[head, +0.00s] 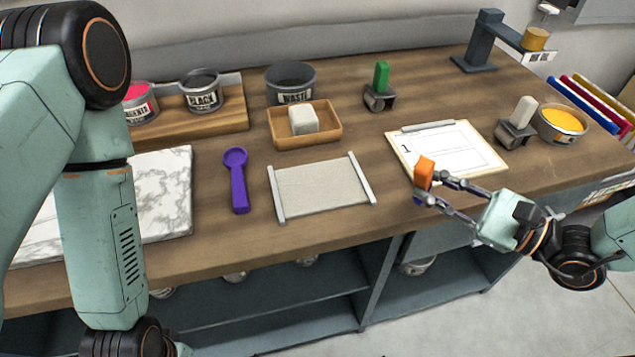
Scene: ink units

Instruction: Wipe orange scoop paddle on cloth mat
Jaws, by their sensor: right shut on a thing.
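The orange scoop paddle (424,170) is held by my right gripper (430,187), which is shut on it. The paddle is over the front edge of the clipboard, right of the cloth mat and apart from it. A small purple-blue patch shows at its lower end; I cannot tell what it is. The cloth mat (320,188) is a pale grey rectangle with a light bar along its left and right sides, lying bare on the bench. My left arm comes down the left side, and its gripper is out of view.
A purple scoop (238,180) lies left of the mat. A wooden tray (330,132) with a white block (303,120) and a waste pot (291,90) stand behind it. A clipboard (462,150), green-handled tool (381,80), white-handled tool (517,128) and yellow ink tub (562,124) are right.

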